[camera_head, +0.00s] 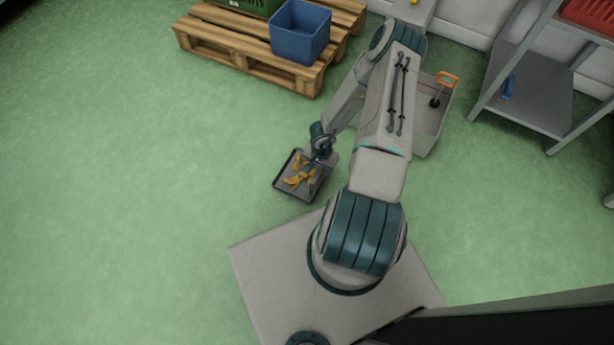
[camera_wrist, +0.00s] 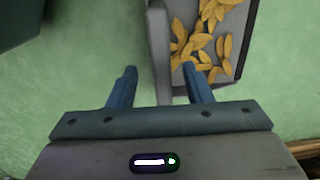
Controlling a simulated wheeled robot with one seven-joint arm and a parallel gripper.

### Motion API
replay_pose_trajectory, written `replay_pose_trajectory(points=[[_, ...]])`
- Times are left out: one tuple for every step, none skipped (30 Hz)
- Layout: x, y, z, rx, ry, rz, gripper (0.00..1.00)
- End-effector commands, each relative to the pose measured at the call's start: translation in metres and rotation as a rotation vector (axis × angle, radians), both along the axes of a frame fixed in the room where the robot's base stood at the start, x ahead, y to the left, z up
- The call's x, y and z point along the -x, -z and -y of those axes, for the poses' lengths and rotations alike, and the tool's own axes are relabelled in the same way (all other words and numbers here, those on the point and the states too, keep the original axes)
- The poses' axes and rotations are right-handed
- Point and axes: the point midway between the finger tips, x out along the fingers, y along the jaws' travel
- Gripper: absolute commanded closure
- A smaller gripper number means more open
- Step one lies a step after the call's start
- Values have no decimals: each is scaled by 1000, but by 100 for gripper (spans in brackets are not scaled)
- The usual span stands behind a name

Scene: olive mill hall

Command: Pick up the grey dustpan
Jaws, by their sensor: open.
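The grey dustpan (camera_head: 284,183) lies on the green floor, left of my arm, with several yellow leaf-like pieces (camera_head: 298,180) in it. In the wrist view its grey side wall (camera_wrist: 158,45) runs down between my fingers, and the yellow pieces (camera_wrist: 205,45) lie to the right of that wall. My gripper (camera_head: 320,158) is at the dustpan's upper right part. In the wrist view my gripper (camera_wrist: 162,80) is open, with the left finger outside the wall and the right finger over the pan side. I cannot tell whether either finger touches it.
A wooden pallet (camera_head: 205,40) with a blue crate (camera_head: 297,42) and a green crate (camera_head: 240,5) stands at the back. A grey bin (camera_head: 432,125) with an orange-handled tool (camera_head: 447,78) is behind my arm. A metal shelf (camera_head: 535,95) stands right. The left floor is clear.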

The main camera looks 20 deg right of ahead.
Motion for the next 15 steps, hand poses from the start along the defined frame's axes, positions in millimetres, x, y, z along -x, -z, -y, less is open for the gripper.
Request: replay_pose_trajectory(points=[[0,13,-1,-2,3,0,55],[0,17,-2,-2,4,0,55],[-1,22,-1,-2,3,0,55],[-1,25,-1,-1,3,0,55],[-1,28,-1,-1,2,0,55],[-1,31,-1,-1,2,0,55],[-1,32,-1,-1,2,0,55],[-1,32,-1,-1,2,-1,55],[-1,33,-1,0,1,0,55],[-1,32,-1,0,1,0,55],[-1,32,-1,0,0,0,55],[-1,32,-1,0,0,0,55],[-1,32,-1,0,0,0,55],[-1,32,-1,0,0,0,55],[-1,31,-1,0,0,0,55]])
